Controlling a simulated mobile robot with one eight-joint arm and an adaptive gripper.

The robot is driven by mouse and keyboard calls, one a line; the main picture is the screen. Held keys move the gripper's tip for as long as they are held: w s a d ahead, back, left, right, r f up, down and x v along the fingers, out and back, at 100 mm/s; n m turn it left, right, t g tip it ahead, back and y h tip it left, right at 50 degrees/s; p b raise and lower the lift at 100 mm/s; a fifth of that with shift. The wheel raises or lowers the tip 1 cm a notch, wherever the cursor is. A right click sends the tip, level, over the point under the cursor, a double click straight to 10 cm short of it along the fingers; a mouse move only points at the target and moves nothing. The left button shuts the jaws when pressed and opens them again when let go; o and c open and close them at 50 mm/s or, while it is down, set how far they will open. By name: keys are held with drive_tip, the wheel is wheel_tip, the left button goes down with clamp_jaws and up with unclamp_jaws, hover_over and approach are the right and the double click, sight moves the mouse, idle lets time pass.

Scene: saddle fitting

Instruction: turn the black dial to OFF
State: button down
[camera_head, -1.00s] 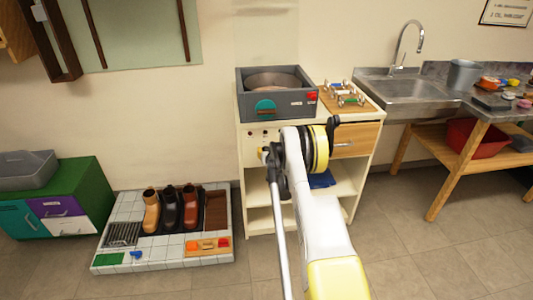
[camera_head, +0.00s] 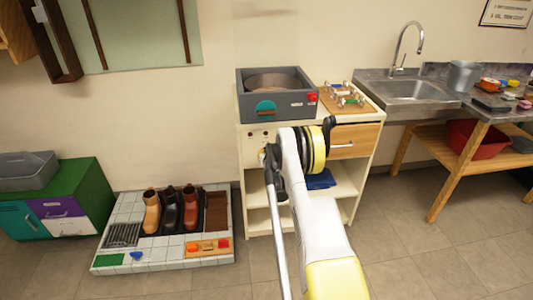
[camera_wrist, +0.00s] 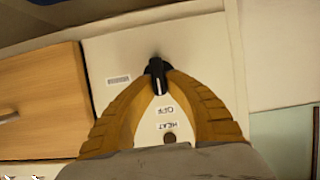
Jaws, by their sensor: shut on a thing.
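The black dial (camera_wrist: 157,66) sits on the cream panel of the cabinet in the wrist view. A white line on the dial runs toward the bottom of the picture, on the side of the printed OFF label (camera_wrist: 165,111). A HEAT label (camera_wrist: 166,126) is printed beyond it, and both appear upside down. My gripper (camera_wrist: 158,78) has its two yellow ribbed fingers closed on the dial, one tip on each side. In the head view my arm covers part of the panel, and I cannot make out the gripped dial there.
A grey unit with a round basin (camera_head: 245,102) stands on the cream cabinet (camera_head: 344,205). A wooden drawer (camera_head: 358,139) is right of my arm. A small round brown part (camera_wrist: 169,138) lies between the fingers. A tiled platform with boots (camera_head: 110,262) is on the floor at left.

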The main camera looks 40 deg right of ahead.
drive_tip(key=c, duration=1.4)
unclamp_jaws()
drive_tip(key=v, duration=1.2)
drive_tip(key=shift+w+r, duration=0.1)
drive_tip(key=shift+r, duration=0.05)
